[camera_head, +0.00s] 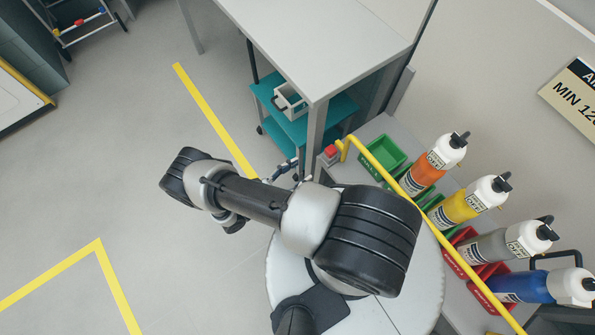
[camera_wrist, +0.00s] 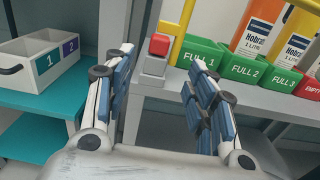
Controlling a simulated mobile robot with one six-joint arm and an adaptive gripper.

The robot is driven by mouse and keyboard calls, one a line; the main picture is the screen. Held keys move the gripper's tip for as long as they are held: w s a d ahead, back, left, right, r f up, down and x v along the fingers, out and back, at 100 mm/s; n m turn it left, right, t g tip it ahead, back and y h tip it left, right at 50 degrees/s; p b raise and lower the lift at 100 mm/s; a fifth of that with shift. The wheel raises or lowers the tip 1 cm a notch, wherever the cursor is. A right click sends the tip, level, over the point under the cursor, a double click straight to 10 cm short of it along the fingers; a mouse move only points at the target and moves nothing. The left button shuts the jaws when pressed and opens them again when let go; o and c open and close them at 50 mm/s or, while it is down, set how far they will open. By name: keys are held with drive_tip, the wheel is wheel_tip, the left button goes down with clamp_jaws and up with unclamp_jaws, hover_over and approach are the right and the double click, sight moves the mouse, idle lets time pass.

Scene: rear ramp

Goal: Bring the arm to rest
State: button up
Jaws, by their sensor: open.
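My gripper (camera_wrist: 160,98) shows in the wrist view with its two blue-padded fingers spread apart and nothing between them. In the head view my arm stretches across the middle, and the gripper (camera_head: 284,172) is partly hidden behind it, near the yellow floor line and the shelf. Beyond the fingers in the wrist view are a red button on a grey block (camera_wrist: 157,48) and a green bin marked FULL 1 (camera_wrist: 199,62). The fingers appear apart from both.
An orange bottle (camera_head: 432,165), a yellow one (camera_head: 468,201), a grey one (camera_head: 507,242) and a blue one (camera_head: 541,287) stand along a yellow rail (camera_head: 437,236) at right. A grey table (camera_head: 322,45) stands above a teal shelf (camera_head: 290,128) with a white box (camera_head: 290,100).

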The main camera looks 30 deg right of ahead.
idle(0.5)
drive_tip(key=w+a+r+m+g+y, duration=0.1)
drive_tip(key=w+r+m+g+y, duration=0.2)
drive_tip(key=r, duration=0.6)
drive_tip(key=w+a+r+m+g+y, duration=0.1)
drive_tip(key=a+r+m+y, duration=0.2)
drive_tip(key=r, duration=0.5)
drive_tip(key=w+r+m+g+y, duration=0.2)
drive_tip(key=r+m, duration=0.3)
drive_tip(key=r, duration=0.4)
drive_tip(key=s+a+r+m+t+y, duration=0.1)
drive_tip(key=s+r+m+t+y, duration=0.3)
drive_tip(key=s+r, duration=0.3)
drive_tip(key=s+a+r+m+t+y, duration=0.1)
drive_tip(key=s+r+m+t+y, duration=0.3)
drive_tip(key=r, duration=1.1)
drive_tip(key=shift+s+a+t+y, duration=0.3)
drive_tip(key=shift+s+t+y, duration=0.2)
drive_tip(key=shift+s+y, duration=0.8)
drive_tip(key=shift+s+r+h, duration=0.1)
drive_tip(key=shift+s+h, duration=0.15)
drive_tip(key=shift+h, duration=0.05)
